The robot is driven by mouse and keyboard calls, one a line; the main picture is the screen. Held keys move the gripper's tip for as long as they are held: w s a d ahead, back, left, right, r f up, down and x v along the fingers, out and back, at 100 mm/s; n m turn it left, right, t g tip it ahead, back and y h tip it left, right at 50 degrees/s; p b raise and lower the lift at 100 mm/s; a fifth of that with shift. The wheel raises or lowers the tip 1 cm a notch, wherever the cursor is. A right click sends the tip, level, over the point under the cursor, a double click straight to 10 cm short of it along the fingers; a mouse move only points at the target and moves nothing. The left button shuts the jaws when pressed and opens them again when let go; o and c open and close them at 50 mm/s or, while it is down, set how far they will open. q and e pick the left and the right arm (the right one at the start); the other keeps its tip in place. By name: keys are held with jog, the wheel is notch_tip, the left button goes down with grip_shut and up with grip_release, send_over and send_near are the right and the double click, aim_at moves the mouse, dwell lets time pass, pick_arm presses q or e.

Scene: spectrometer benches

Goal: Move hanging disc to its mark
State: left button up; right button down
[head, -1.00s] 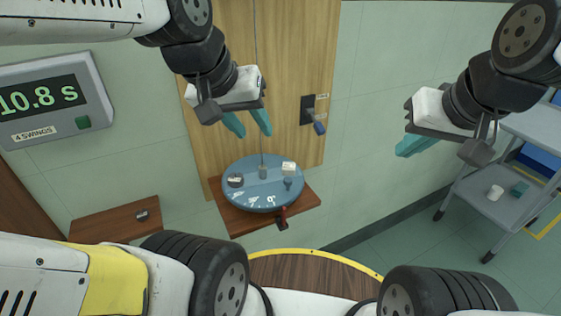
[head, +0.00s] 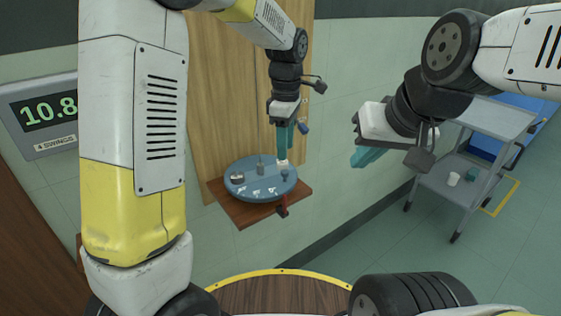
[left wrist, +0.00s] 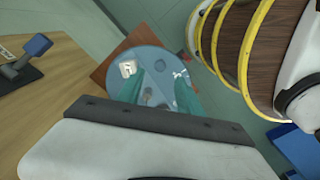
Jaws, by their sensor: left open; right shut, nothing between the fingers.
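The blue round disc (head: 262,188) is level at the wooden shelf (head: 228,207). It also shows in the left wrist view (left wrist: 148,57). A red pointer (head: 283,205) sits at the shelf's front. My left gripper (head: 284,156) is open, pointing down over the disc's right-rear part, beside the white block; contact is unclear. My right gripper (head: 366,157) is shut and empty, right of the shelf.
A wooden board stands behind the disc, with a blue-handled lever (head: 303,127) close to my left gripper. A timer (head: 45,112) hangs at left. A grey cart (head: 475,185) with a white cup (head: 454,178) stands at right. A round wooden tabletop (head: 275,293) is at the front.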

aim_at(285, 171)
pick_arm(q)
notch_tip(285, 171, down, 7)
jog(key=shift+f, duration=0.2)
dwell(0.3)
grip_shut()
dwell(1.3)
